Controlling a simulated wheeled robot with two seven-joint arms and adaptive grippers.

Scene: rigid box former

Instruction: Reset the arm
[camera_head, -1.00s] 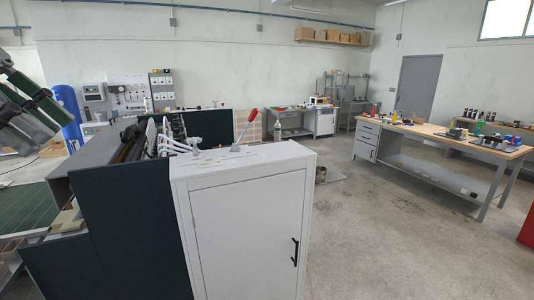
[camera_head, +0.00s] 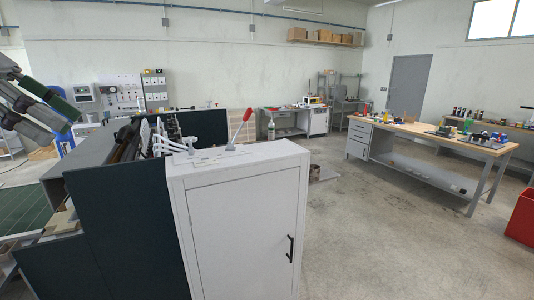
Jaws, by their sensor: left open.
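My left gripper (camera_head: 62,112) is at the upper left edge of the head view, with its dark green and grey fingers spread apart. It is open and holds nothing that I can see. It is in the air above the left part of the box former (camera_head: 115,225), a dark machine with a white cabinet (camera_head: 245,225). A lever with a red handle (camera_head: 246,115) stands tilted on top of the cabinet, well apart from the gripper. My right gripper is out of view.
A workbench with a wooden top (camera_head: 425,136) stands at the right with tools on it. A red bin (camera_head: 523,218) is at the right edge. Wall panels (camera_head: 120,93) and a desk (camera_head: 290,120) are at the back. The concrete floor (camera_head: 375,230) right of the cabinet is clear.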

